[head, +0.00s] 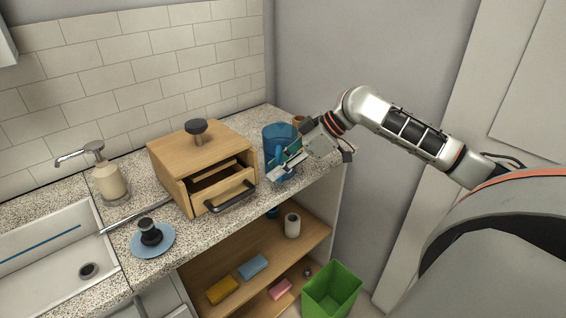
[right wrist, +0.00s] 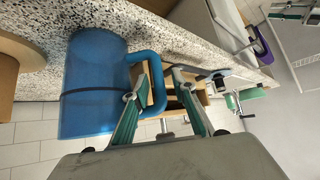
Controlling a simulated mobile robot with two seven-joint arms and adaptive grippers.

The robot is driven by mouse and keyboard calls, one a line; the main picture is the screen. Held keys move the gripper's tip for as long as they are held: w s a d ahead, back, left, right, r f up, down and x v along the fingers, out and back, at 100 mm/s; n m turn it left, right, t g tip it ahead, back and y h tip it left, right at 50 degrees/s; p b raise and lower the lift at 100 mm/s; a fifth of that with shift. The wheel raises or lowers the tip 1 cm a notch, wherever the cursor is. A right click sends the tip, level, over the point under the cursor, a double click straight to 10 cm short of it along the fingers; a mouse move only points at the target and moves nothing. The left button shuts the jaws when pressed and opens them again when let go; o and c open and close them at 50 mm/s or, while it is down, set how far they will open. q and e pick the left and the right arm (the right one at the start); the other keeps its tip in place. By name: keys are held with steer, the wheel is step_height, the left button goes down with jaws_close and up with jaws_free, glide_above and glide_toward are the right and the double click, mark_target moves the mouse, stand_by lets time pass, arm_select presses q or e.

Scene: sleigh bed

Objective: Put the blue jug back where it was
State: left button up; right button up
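The blue jug (head: 280,132) stands on the speckled counter near its right end, beside the wooden drawer box. In the right wrist view the jug (right wrist: 92,85) fills the left side, with its handle (right wrist: 157,75) reaching toward the middle. My right gripper (head: 283,167) is at the handle side of the jug. My left gripper is not in view.
A wooden box (head: 196,149) with a partly open drawer (head: 224,193) stands left of the jug. A brown object (head: 298,119) is behind the jug. Farther left are a blue plate (head: 164,243), soap dispenser (head: 108,182) and sink (head: 40,262). Below are open shelves (head: 262,240) and a green bin (head: 332,292).

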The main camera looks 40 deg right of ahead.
steer(key=p+v, duration=0.3)
steer(key=v, duration=0.9)
step_height(320, 180, down, 16)
steer(key=m+t+h, duration=0.1)
steer(key=m+h, duration=0.1)
steer(key=m, duration=0.1)
steer(key=s+a+f+m+t+h, duration=0.1)
steer(key=s+a+f, duration=0.2)
steer(key=f, duration=0.6)
steer(key=s+a+f+m, duration=0.1)
steer(key=s+a+f, duration=0.25)
steer(key=f, duration=0.55)
steer(key=s+a+f+t, duration=0.1)
steer(key=s+a+f, duration=0.1)
steer(key=a, duration=0.4)
steer(key=s+a+f+h, duration=0.1)
steer(key=s+a, duration=0.3)
steer(key=a, duration=0.2)
steer(key=s+a+f+t, duration=0.1)
steer(key=s+a+f, duration=0.1)
steer(key=a, duration=0.4)
steer(key=shift+s+f+t, duration=0.3)
steer(key=shift+s, duration=0.55)
steer(key=shift+a, duration=0.15)
